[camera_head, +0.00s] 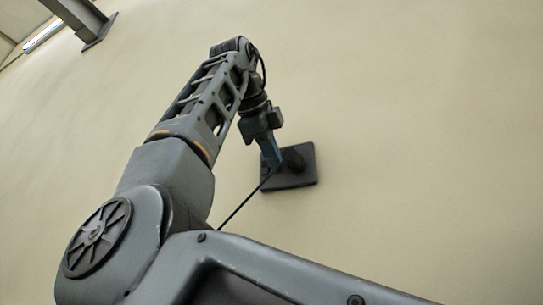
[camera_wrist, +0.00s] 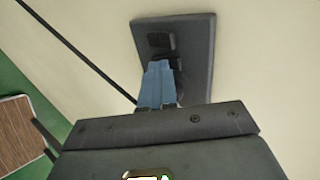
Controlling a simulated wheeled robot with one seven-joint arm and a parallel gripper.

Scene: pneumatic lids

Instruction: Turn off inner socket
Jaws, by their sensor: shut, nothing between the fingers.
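The socket is a dark rectangular plate (camera_head: 304,177) on the beige wall, with a dark raised part (camera_head: 293,158) on it. In the wrist view the plate (camera_wrist: 200,50) stands at the top centre, with a small dark switch-like piece (camera_wrist: 160,41) on its upper part. My gripper (camera_head: 276,164) has blue fingers that are shut and empty. Its fingertips (camera_wrist: 158,64) are at the plate, just below the switch-like piece in the wrist view. I cannot tell whether they touch it. The fingers hide the lower part of the plate. The switch's position is not clear.
A thin dark cable (camera_head: 243,205) runs down and left from the socket; it also crosses the upper left of the wrist view (camera_wrist: 75,50). A brown wooden surface (camera_wrist: 18,135) and green floor show at the left. The wall (camera_head: 430,120) right of the socket is bare.

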